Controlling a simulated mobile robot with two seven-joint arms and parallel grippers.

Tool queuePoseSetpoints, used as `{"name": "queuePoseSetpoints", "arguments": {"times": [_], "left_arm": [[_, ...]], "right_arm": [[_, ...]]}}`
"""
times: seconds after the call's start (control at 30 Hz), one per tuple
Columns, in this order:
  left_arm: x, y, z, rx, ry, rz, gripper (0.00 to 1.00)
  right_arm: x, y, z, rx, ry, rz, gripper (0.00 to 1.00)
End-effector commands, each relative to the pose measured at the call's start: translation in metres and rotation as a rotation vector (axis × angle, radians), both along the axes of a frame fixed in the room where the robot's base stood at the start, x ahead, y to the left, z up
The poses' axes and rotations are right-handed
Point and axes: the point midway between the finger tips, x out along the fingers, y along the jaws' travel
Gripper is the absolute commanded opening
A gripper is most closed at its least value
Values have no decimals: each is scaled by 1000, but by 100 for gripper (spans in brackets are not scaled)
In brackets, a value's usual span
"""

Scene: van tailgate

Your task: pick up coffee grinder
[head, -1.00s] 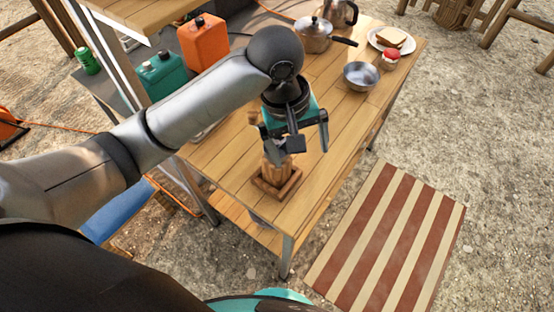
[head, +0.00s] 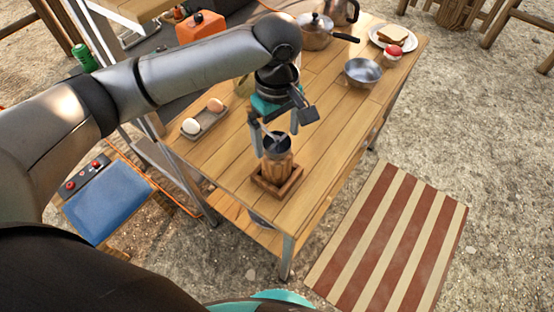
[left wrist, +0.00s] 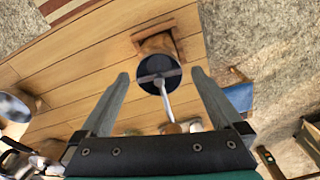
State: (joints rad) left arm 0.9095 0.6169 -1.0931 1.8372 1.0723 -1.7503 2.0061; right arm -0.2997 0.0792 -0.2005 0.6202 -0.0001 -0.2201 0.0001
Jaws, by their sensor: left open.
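The coffee grinder (head: 277,168) has a ribbed wooden body, a dark round top and a metal crank. It stands upright in a square wooden tray (head: 291,187) at the near end of the table. My left gripper (head: 274,139) points down at the grinder's top, open and empty. In the left wrist view the grinder's dark top (left wrist: 155,68) lies ahead, between the lines of the two fingertips (left wrist: 160,77), with the crank reaching back toward the palm. I cannot tell whether the fingers overlap the top in depth. My right gripper is not in view.
The wooden table (head: 225,162) also holds a small tray with two eggs (head: 205,122), a metal bowl (head: 362,73), a lidded pot (head: 315,32) and a plate with a sandwich (head: 392,38). An orange canister (head: 200,27) stands at the back left. Table right of the grinder is clear.

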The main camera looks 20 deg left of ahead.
Motion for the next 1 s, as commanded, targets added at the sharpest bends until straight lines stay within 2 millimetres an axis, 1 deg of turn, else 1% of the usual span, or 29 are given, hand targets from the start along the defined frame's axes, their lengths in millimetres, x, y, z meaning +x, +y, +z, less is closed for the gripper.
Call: {"name": "queuePoseSetpoints", "arguments": {"times": [0.03,0.17,0.27,0.4,0.5,0.6,0.83,1.0], "left_arm": [[0,0,-7,0,0,1,100],[0,0,-14,0,0,0,100],[0,1,-23,0,0,0,100],[2,1,-46,1,0,1,100],[2,1,-58,1,-1,1,100],[2,1,-64,1,-2,0,100],[2,1,-64,0,-1,-1,100],[2,1,-64,0,-2,-1,81]], "right_arm": [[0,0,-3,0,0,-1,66],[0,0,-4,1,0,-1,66],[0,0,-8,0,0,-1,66],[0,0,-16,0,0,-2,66],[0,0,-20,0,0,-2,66],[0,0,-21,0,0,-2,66],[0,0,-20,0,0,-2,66],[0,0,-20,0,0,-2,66]]}}
